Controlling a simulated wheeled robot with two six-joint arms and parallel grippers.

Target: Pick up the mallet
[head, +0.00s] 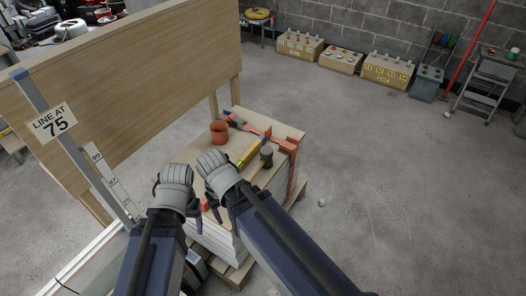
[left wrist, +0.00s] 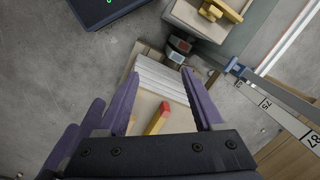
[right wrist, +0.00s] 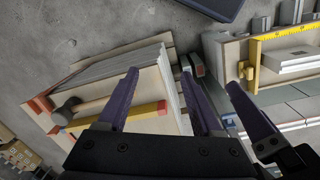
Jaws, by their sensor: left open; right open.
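The mallet (head: 266,153) has a dark head and a pale wooden handle. It lies on the wooden top of a stack of sheets, near the right side, beside a yellow bar. In the right wrist view the mallet (right wrist: 68,108) is at the left, its handle pointing right. My left gripper (head: 176,205) is open and empty, left of the mallet over the stack's near left edge; its jaws (left wrist: 159,73) are clear in its wrist view. My right gripper (head: 212,200) is open and empty, close beside the left one, its jaws (right wrist: 158,74) spread apart.
A terracotta-coloured pot (head: 219,131) and an orange clamp (head: 283,143) are on the stack top. The yellow bar (head: 248,153) has a red end. A wooden board (head: 140,80) stands at the left. Floor to the right is mostly clear; boxes (head: 387,71) line the wall.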

